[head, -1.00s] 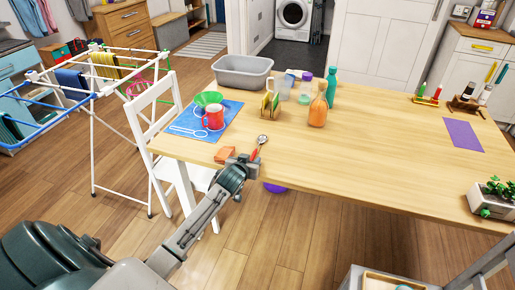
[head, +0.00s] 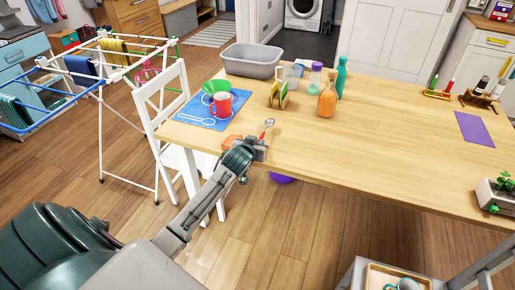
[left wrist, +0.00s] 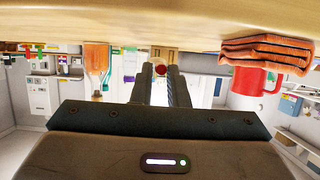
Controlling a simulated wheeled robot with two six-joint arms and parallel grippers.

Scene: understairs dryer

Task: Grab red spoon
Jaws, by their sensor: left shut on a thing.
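The red spoon (head: 268,126) has a silver bowl end and a red handle, and stands up from my left gripper (head: 262,146) at the table's near left edge. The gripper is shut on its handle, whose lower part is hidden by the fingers. In the left wrist view, which is upside down, a small red and silver part of the spoon (left wrist: 160,69) shows between the fingertips (left wrist: 160,78). I cannot tell if the spoon touches the table. My right gripper is out of view.
A folded orange cloth (left wrist: 265,52) lies beside the gripper. A red mug (head: 221,103) and green funnel (head: 214,87) stand on a blue mat (head: 190,113). A napkin holder (head: 278,97) and orange bottle (head: 327,100) stand farther back. A white chair (head: 150,110) is at the left; the table's middle (head: 390,135) is clear.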

